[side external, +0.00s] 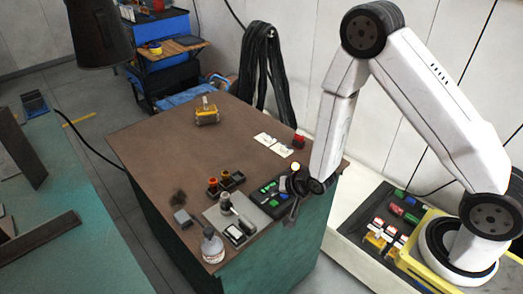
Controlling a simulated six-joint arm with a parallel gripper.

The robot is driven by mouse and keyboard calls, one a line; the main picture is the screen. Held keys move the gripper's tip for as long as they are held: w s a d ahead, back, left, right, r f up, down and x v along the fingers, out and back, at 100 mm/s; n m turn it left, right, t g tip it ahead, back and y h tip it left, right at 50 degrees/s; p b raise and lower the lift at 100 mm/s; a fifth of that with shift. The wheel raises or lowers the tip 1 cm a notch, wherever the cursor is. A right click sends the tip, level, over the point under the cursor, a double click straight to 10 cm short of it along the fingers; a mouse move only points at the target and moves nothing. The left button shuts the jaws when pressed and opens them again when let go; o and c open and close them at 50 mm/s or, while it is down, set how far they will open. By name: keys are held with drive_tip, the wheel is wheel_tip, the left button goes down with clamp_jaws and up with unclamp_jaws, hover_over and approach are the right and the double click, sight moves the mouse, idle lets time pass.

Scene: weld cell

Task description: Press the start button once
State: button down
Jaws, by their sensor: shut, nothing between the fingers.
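A dark control panel (273,207) with several small green and blue keys lies near the right edge of the brown table top. Green marks (268,187) show on its upper part, but I cannot tell which is the start button. My gripper (291,220) is shut and empty, pointing down at the panel's right side by the table edge. My wrist hides part of the panel's right end. I cannot tell whether the fingertips touch the panel or hang beside it.
A grey plate (250,212) with an upright black-and-white tool stands left of the panel. A clear bottle (212,247) is at the front corner. A yellow block (207,118), white cards (266,139) and a red object (298,142) lie farther back. The table's left middle is clear.

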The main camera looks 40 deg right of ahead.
sight(277, 207)
drive_tip(key=shift+r, duration=1.1)
drive_tip(key=s+d+r+n+g+h, duration=0.1)
drive_tip(key=s+d+r+n+g, duration=0.2)
drive_tip(key=s+r, duration=1)
drive_tip(key=s+n+g, duration=0.1)
drive_tip(key=n+g, duration=0.2)
drive_tip(key=n, duration=0.1)
drive_tip(key=shift+n+g, duration=0.3)
drive_tip(key=shift+n, duration=0.1)
